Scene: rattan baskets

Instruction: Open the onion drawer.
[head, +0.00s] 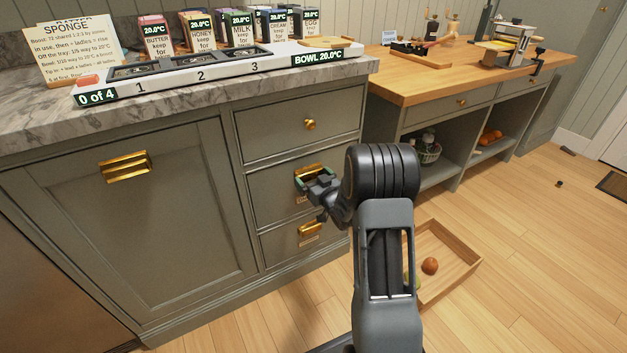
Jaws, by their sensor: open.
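A stack of three grey-green drawers stands under the marble counter, all looking shut. The middle drawer (269,193) has a brass pull (310,170) and a small label below it, and the bottom drawer (275,243) has a brass pull (309,228) and a label (308,240). The labels are too small to read, so I cannot tell which drawer is for onions. My gripper (312,177) is open at the middle drawer's pull, overlapping it in the head view. I cannot tell whether it touches the pull.
The top drawer (300,130) has a round knob. A wide cabinet front (150,210) is at left. A wooden tray (462,265) with a round brown item (429,265) lies on the floor, right of my arm. A wooden-topped bench (440,85) stands at right; the floor beyond the tray is mostly clear.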

